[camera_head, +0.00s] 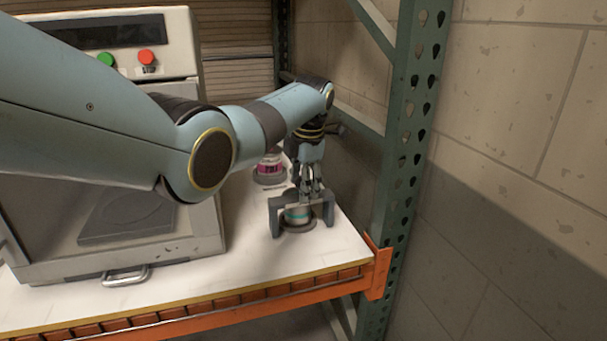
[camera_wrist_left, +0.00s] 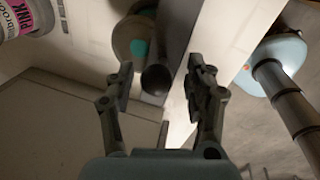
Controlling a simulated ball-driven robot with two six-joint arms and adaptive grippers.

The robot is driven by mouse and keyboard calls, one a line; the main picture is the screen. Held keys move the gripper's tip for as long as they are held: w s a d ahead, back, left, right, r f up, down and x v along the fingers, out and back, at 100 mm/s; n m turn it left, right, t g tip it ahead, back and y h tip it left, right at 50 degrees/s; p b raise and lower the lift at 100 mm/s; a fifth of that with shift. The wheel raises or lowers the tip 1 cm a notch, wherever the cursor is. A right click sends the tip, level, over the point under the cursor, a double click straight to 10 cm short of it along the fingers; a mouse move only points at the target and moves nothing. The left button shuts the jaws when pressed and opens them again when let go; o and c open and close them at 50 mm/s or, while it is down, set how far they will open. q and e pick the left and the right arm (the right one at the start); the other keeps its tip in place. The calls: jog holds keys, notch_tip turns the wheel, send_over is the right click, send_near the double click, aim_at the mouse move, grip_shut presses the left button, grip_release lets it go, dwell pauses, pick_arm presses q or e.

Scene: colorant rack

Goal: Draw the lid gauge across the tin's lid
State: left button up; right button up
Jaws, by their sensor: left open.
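The lid gauge is a grey bridge-shaped piece (camera_head: 274,220) that stands over the tin with a leg on each side. In the left wrist view its grey bar (camera_wrist_left: 174,32) runs up the picture, with a dark round knob (camera_wrist_left: 156,79). The tin (camera_head: 297,214), pale with a teal band, stands under the bridge on a dark round base; part of it shows beside the bar (camera_wrist_left: 139,48). My left gripper (camera_head: 311,188) is above the gauge, open, pointing down. In the wrist view the knob lies between its fingers (camera_wrist_left: 160,72), with gaps on both sides. My right gripper is out of view.
A pink-labelled tin (camera_head: 270,169) stands behind the gauge on a dark base. An oven-like cabinet (camera_head: 190,241) stands left on the white shelf (camera_head: 258,257). A green rack post (camera_head: 403,150) rises close on the right. The shelf front is clear.

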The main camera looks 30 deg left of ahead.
pick_arm(q)
jog(key=v, duration=1.1)
jog(key=shift+r, duration=0.4)
